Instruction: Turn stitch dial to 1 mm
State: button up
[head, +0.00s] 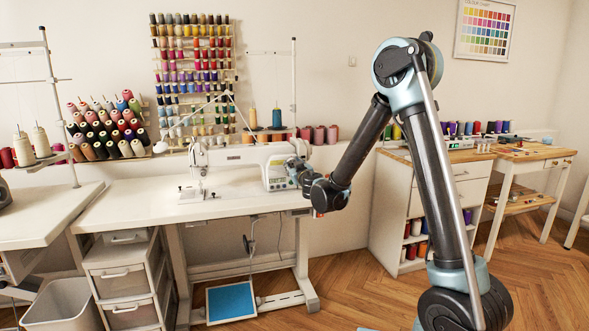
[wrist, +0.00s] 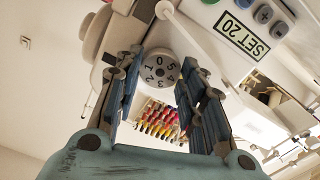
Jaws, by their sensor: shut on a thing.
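The white sewing machine (head: 235,160) stands on its table in the head view. Its round grey stitch dial (wrist: 159,68) shows in the wrist view between my gripper's two blue-padded fingers, with black digits around its face. The 0 is near the top of the picture and the 1 to its left; the index mark cannot be made out. My gripper (wrist: 160,72) is shut on the dial, one finger on each side. In the head view my gripper (head: 298,172) is at the machine's right end, and the dial is hidden there.
A thread stand (head: 293,85) rises behind the machine. The white table (head: 130,205) is mostly clear at left. Open wooden floor (head: 350,290) lies to the right.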

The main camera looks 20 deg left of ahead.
jog(key=o, duration=1)
jog(key=shift+o, duration=0.2)
jog(key=v, duration=0.8)
jog(key=shift+f, duration=0.1)
